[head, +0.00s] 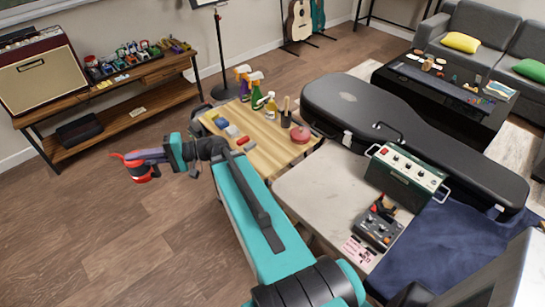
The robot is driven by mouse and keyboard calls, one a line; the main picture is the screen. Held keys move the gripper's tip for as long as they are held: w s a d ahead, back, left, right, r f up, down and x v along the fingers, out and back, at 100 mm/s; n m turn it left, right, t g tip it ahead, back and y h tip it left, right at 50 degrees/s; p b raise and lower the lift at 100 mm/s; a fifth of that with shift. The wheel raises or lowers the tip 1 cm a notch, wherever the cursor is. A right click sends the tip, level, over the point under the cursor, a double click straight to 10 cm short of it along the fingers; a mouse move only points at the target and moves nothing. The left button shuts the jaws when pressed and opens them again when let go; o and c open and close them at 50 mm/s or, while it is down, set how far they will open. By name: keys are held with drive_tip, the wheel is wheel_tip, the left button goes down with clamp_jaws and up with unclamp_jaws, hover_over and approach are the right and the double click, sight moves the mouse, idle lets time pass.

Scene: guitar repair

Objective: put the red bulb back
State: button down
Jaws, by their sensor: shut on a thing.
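My gripper (133,160) is at the far left end of my teal arm, out over the bare wood floor. It is shut on a small red thing with a dark band, which I take for the red bulb (141,172). The fingers cover part of it, and its exact shape is too small to tell. The light wooden table (262,158) stands to the right of my gripper, well apart from it. A dark red round thing (300,135) sits on that table near its right edge.
The table also bears spray bottles (257,92), a dark brush cup (286,118) and small blocks (232,131). A black guitar case (350,105) and a green amplifier (405,175) lie to the right. A wooden shelf (130,85) stands at the back left. Floor at left is clear.

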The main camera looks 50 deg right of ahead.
drive_tip(key=shift+d, duration=0.1)
drive_tip(key=shift+d+f+b, duration=0.15)
drive_tip(key=shift+d+b, duration=0.25)
drive_tip(key=shift+b, duration=0.1)
drive_tip(key=s+d+f+m+t+h+b, duration=0.2)
drive_tip(key=s+d+b, duration=0.2)
drive_tip(key=d+b, duration=0.7)
drive_tip(key=s+d+f+m+t+h+b, duration=0.1)
drive_tip(key=s+d+f+t+b, duration=0.15)
drive_tip(key=d+b, duration=0.9)
drive_tip(key=s+d+f+m+t+h+b, duration=0.1)
drive_tip(key=s+d+f+b, duration=0.3)
drive_tip(key=s+b, duration=0.5)
drive_tip(key=s+d+f+m+h+b, duration=0.2)
drive_tip(key=s+d+f+h+b, duration=0.2)
drive_tip(key=s+d+b, duration=0.5)
drive_tip(key=shift+s+d+m+t+b, duration=0.25)
drive_tip(key=shift+s+m+t+b, duration=0.15)
drive_tip(key=shift+b, duration=2.2)
